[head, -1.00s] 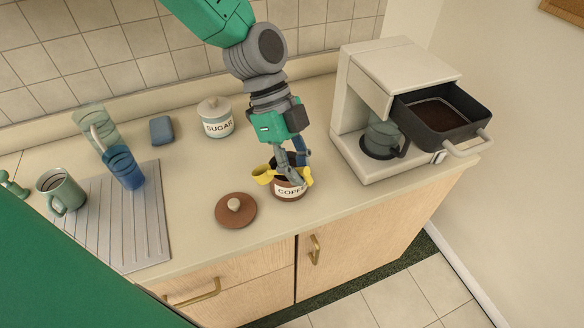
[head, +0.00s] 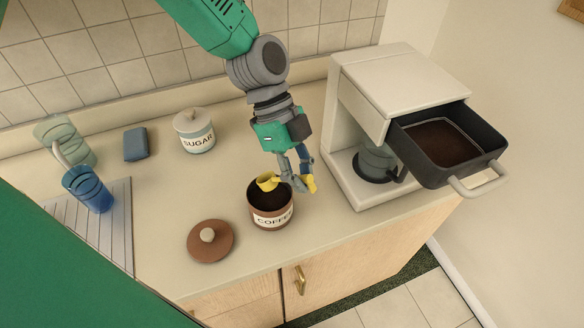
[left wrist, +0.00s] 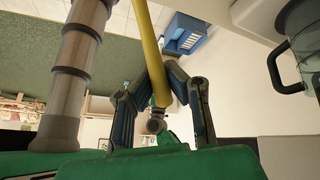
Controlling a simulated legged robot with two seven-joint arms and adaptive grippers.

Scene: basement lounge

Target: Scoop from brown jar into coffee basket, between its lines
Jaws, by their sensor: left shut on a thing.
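The brown jar (head: 271,219), labelled COFFEE, stands open on the counter with dark grounds inside. My left gripper (head: 300,184) is just right of and above its rim, shut on the yellow scoop (head: 267,182). The scoop's bowl is over the jar's mouth; its contents cannot be made out. The scoop's yellow handle (left wrist: 150,50) runs between my fingers in the left wrist view. The dark coffee basket (head: 483,150) is pulled out of the white coffee maker on the right, with brown grounds (head: 440,143) in it. A light line shows along its inner wall. My right gripper is not in view.
The jar's brown lid (head: 210,241) lies left of the jar. The sugar jar (head: 196,133), a blue sponge (head: 136,144) and a blue cup (head: 88,189) are farther left. The coffee maker (head: 402,75) holds a glass carafe (head: 377,163) below the basket. Counter between jar and machine is clear.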

